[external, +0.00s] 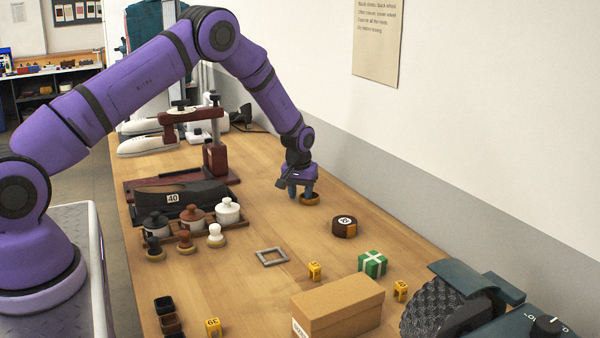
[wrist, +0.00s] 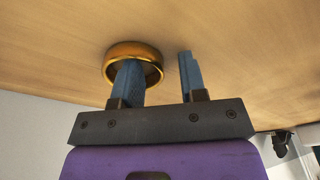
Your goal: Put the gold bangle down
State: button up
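The gold bangle (external: 311,200) lies on the wooden table near the wall, below my gripper (external: 299,193). In the wrist view the bangle (wrist: 122,49) is a smooth gold ring. One blue finger of my gripper (wrist: 158,64) overlaps the ring's opening, and the other stands outside it to the right. The fingers are apart, with a visible gap between the ring's edge and the right finger. The bangle seems to rest on the tabletop; its underside is hidden.
A round dark brown box (external: 344,227) stands to the right of the bangle, with a green gift box (external: 372,263) nearer. A cardboard box (external: 337,307) is at the front. Polish jars (external: 192,217) and brushes are left. A grey square frame (external: 271,257) lies mid-table, with bare wood around it.

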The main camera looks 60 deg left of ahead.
notch_tip(320, 180, up, 12)
jog(key=s+d, duration=0.1)
jog(key=shift+d, duration=0.15)
dwell(0.3)
jog(key=shift+s+r, duration=0.1)
jog(key=shift+r, duration=0.05)
jog(key=s+d+r+m+t, duration=0.1)
jog(key=s+d+r, duration=0.45)
jog(key=r, duration=0.35)
jog(key=s+d+r+m, duration=0.2)
jog(key=s+d+r, duration=0.4)
jog(key=r, duration=0.4)
jog(key=s+d+r+m+t, duration=0.1)
jog(key=s+d+r, duration=0.4)
jog(key=s+r, duration=0.3)
jog(key=s+d+r+m, duration=0.1)
jog(key=s+d, duration=0.2)
jog(key=s, duration=0.6)
jog(key=s+d+r+m+t, duration=0.1)
jog(key=s+d+m, duration=0.1)
jog(key=s, duration=0.7)
jog(key=s+d+r+m+t+h, duration=0.1)
jog(key=s+d, duration=0.3)
jog(key=s, duration=0.5)
jog(key=shift+s+d+r+m, duration=0.25)
jog(key=shift+s+d+m, duration=0.05)
jog(key=shift+m, duration=0.2)
